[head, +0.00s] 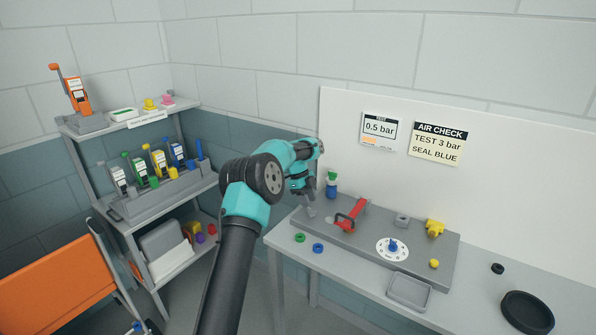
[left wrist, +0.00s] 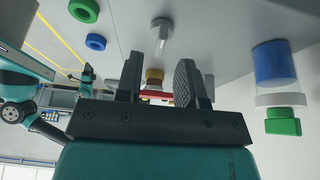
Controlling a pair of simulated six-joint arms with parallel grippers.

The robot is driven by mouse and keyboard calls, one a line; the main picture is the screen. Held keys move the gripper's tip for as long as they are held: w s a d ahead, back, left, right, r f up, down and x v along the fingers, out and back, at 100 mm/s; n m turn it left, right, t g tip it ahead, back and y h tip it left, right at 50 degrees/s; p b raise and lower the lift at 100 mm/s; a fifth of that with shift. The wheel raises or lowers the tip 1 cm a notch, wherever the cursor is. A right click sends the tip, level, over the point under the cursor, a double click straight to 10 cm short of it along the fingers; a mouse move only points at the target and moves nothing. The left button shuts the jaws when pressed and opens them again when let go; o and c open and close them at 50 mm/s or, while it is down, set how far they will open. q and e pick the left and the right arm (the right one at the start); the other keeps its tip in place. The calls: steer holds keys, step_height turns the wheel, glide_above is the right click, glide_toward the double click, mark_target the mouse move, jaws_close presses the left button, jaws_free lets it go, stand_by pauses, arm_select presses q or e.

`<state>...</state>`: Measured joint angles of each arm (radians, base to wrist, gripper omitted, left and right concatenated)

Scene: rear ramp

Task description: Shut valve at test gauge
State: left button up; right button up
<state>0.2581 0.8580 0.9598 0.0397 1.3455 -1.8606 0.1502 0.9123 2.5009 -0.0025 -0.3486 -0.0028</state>
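The test gauge (head: 378,128) on the back board reads 0.5 bar. A red lever handle (head: 350,214), which looks like the valve, lies slantwise on the grey bench plate (head: 345,240). My left gripper (head: 307,191) is above the plate's left end, left of the red handle and apart from it. In the left wrist view its fingers (left wrist: 158,82) are spread with nothing held. Part of a red piece (left wrist: 155,96) shows between them, farther off. A grey post (left wrist: 162,38) stands beyond the fingertips. A teal arm, perhaps my right, shows at that view's left; its gripper is unclear.
A blue-and-green bottle-like piece (head: 331,185) stands close behind my left gripper. Green (head: 299,238) and blue (head: 318,248) rings lie at the front. A dial (head: 392,249), yellow fitting (head: 434,228) and grey tray (head: 409,290) are to the right. A sign (head: 438,143) reads "TEST 3 bar, SEAL BLUE".

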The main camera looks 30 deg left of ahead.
arm_select(q)
steer(key=v, duration=1.3)
steer(key=shift+r, duration=0.2)
steer(key=shift+a, duration=0.1)
